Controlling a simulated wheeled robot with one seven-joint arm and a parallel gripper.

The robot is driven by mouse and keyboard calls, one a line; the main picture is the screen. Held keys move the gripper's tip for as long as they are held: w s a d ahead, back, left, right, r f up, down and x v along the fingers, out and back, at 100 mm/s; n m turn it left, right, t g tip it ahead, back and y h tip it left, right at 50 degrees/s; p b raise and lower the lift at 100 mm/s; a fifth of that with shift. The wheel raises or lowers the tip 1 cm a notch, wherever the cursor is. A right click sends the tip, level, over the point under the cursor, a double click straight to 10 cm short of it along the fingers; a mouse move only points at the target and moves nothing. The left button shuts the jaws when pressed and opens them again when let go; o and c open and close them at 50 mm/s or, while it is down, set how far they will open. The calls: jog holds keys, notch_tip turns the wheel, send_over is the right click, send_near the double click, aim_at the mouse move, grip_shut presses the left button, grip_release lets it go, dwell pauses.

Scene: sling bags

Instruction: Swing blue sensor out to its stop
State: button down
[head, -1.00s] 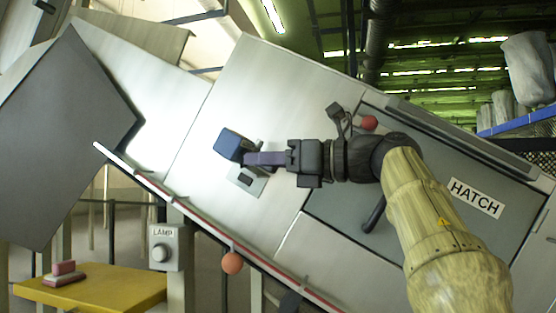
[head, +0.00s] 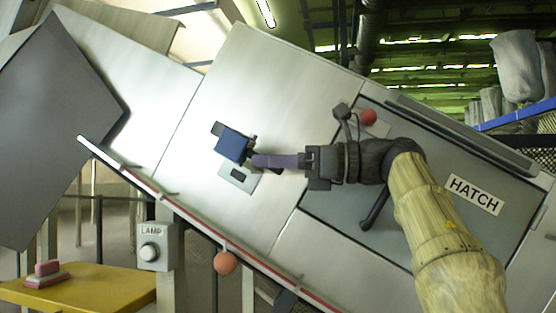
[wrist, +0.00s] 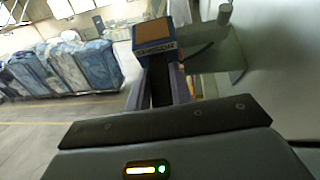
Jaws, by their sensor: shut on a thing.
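The blue sensor (head: 232,145) is a small dark blue box in front of the pale metal panel, beside a grey mounting plate (head: 239,181). A dark piece shows behind its upper left edge. In the wrist view the fingers (wrist: 160,88) run up to the box; the exact contact is partly hidden.
A red-edged rail (head: 190,213) borders the panel below, with an orange ball (head: 225,263). A lamp box (head: 152,246) and yellow table (head: 95,290) stand lower left.

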jog(key=c, duration=1.2)
grip_release()
jog(key=shift+a, duration=0.2)
jog(key=shift+c, duration=0.2)
jog(key=shift+d, duration=0.2)
jog(key=b+v, duration=0.1)
jog(key=v, duration=0.6)
jog(key=shift+d, duration=0.15)
jog(key=shift+w+f, duration=0.1)
jog(key=shift+w, duration=0.05)
